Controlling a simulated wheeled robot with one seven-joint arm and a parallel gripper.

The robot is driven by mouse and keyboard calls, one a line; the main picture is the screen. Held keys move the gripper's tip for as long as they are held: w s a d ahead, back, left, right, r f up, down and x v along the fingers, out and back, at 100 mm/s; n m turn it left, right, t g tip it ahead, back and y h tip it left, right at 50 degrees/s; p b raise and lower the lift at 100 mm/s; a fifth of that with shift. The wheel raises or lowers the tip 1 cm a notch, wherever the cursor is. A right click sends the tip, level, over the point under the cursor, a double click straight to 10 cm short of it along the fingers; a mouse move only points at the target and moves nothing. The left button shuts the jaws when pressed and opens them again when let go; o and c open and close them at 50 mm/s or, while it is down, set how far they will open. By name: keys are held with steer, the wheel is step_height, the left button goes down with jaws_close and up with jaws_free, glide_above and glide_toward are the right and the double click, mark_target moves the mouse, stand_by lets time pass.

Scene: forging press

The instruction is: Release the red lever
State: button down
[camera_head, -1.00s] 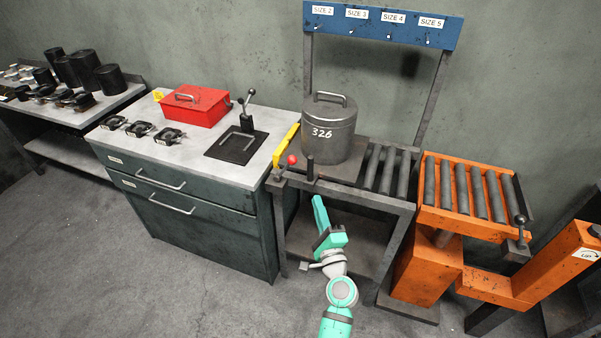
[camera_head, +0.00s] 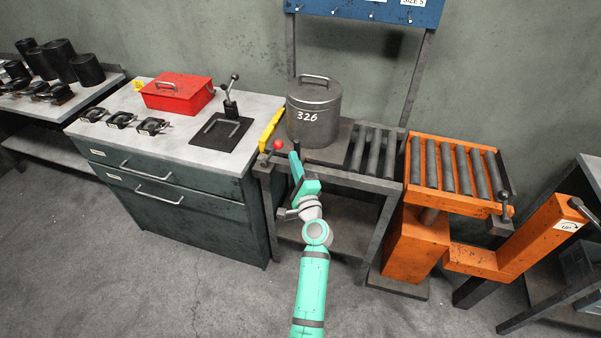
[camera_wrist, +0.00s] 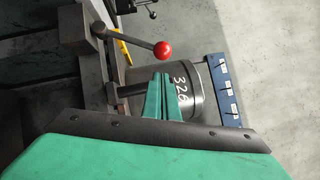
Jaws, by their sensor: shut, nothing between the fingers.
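The red lever (camera_head: 277,145) is a dark rod with a red ball knob at the front left corner of the roller table. In the wrist view its red knob (camera_wrist: 162,49) sticks out beyond my fingertips, up and slightly left of them. My gripper (camera_head: 295,158) is just right of the knob in the head view. In the wrist view my gripper's green fingers (camera_wrist: 163,76) are together, with nothing between them. They look close to the knob, with a small gap in the picture; I cannot tell the depth.
A grey lidded cylinder marked 326 (camera_head: 313,112) stands on the roller table (camera_head: 340,180) behind my gripper. A yellow bar (camera_head: 271,130) lies beside it on the left. A cabinet (camera_head: 180,205) is to the left, and an orange roller lift (camera_head: 416,243) to the right. Floor in front is clear.

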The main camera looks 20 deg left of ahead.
mark_target(271, 153)
steer(key=shift+w+a+r, duration=0.15)
steer(key=shift+a+r, duration=0.05)
steer(key=shift+a, duration=0.45)
steer(key=shift+w+a+r, duration=0.1)
steer(key=shift+a+r, duration=0.1)
steer(key=shift+a, duration=0.4)
steer(key=shift+a, duration=0.15)
